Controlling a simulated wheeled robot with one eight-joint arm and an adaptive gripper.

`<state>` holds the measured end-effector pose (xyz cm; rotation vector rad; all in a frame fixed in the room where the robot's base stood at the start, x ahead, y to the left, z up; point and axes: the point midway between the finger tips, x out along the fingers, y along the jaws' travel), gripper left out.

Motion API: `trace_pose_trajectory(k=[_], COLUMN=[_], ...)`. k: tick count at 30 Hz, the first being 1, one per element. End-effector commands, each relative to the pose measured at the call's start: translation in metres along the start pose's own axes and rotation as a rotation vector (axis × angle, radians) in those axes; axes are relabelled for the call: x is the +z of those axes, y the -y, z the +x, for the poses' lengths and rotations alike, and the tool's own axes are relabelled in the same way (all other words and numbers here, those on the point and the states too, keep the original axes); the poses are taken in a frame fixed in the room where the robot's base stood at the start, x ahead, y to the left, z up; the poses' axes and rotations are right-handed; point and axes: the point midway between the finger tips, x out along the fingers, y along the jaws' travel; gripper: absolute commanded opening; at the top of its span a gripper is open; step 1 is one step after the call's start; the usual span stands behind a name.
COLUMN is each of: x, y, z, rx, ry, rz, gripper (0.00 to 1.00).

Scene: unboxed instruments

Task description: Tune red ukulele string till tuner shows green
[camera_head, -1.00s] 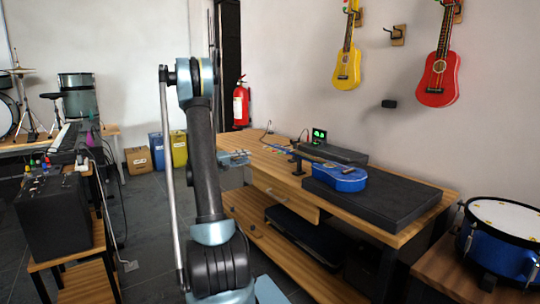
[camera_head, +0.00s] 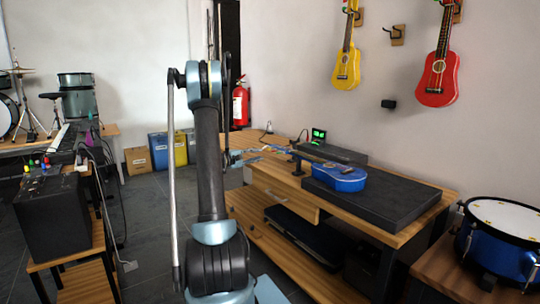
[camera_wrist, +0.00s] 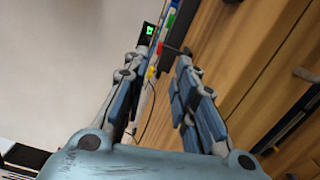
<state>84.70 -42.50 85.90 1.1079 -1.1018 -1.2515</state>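A blue ukulele (camera_head: 338,178) lies on the dark mat on the workbench, its neck pointing left toward my gripper (camera_head: 236,158). The tuner (camera_head: 318,135) stands behind it with green lit on its dark screen; it also shows in the wrist view (camera_wrist: 147,33). In the wrist view, my gripper (camera_wrist: 162,62) is open, its two fingers apart with nothing held. I see no finger contact with the red peg.
A red ukulele (camera_head: 437,80) and a yellow ukulele (camera_head: 346,68) hang on the wall. A dark mat (camera_head: 400,205) covers the right part of the wooden workbench (camera_head: 440,192). A drum (camera_head: 500,240) stands at right. The workbench's drawer fronts lie right of my fingers in the wrist view.

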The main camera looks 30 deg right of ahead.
Motion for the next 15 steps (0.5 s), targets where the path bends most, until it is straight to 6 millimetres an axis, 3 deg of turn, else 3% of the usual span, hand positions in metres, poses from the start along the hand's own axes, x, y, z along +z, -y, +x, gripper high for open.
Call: trace_pose_trajectory(k=[9, 15], x=[0.001, 0.0], y=[0.0, 0.0], z=[0.056, 0.08], rx=[0.0, 0.0], ry=[0.003, 0.002], rz=[0.0, 0.0], gripper=[0.26, 0.26])
